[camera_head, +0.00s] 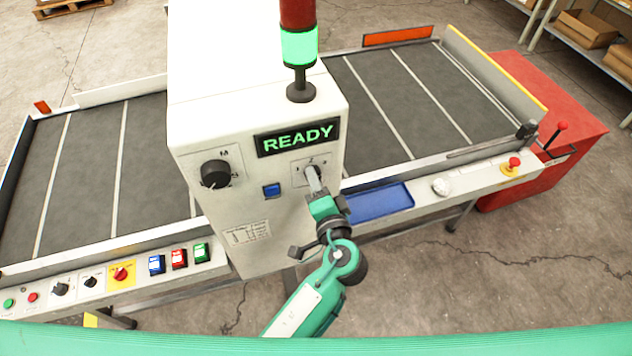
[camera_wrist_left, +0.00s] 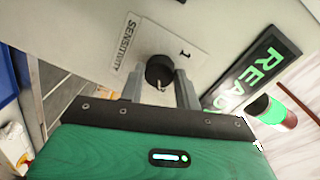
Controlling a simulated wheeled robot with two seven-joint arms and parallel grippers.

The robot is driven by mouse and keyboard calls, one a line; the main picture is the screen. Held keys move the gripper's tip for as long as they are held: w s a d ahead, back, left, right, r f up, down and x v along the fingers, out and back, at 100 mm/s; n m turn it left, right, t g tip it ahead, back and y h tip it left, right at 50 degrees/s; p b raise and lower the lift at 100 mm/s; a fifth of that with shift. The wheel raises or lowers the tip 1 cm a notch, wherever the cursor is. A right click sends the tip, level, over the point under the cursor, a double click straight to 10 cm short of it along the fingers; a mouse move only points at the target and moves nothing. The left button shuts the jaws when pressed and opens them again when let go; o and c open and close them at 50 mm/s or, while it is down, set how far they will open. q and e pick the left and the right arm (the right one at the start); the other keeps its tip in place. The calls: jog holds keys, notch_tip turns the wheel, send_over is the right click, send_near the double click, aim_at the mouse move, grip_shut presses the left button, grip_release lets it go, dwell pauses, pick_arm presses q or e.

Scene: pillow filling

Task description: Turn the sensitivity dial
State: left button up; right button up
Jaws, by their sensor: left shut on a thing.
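The sensitivity dial (camera_wrist_left: 158,70) is a round black knob on a white plate marked SENSITIVITY, with a 1 beside it in the left wrist view. My left gripper (camera_wrist_left: 161,78) has its two grey fingers on either side of the dial and is shut on it. In the head view my left gripper (camera_head: 314,182) reaches up to the plate (camera_head: 302,170) below the READY display, and its fingers hide the dial. Where the dial's pointer stands is hard to tell. My right gripper is not in view.
The white cabinet (camera_head: 205,120) also bears a large black knob (camera_head: 215,174) and a blue button (camera_head: 271,190). The READY display (camera_head: 297,138) and lamp (camera_head: 299,47) glow green. A blue tray (camera_head: 380,203) lies to the gripper's right. Switches line the rail at lower left.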

pick_arm(q)
jog(key=o, duration=1)
jog(key=b+v, duration=0.1)
jog(key=v, duration=1.3)
jog(key=shift+d+r+b, duration=0.1)
jog(key=shift+b, duration=0.2)
jog(key=shift+w, duration=0.1)
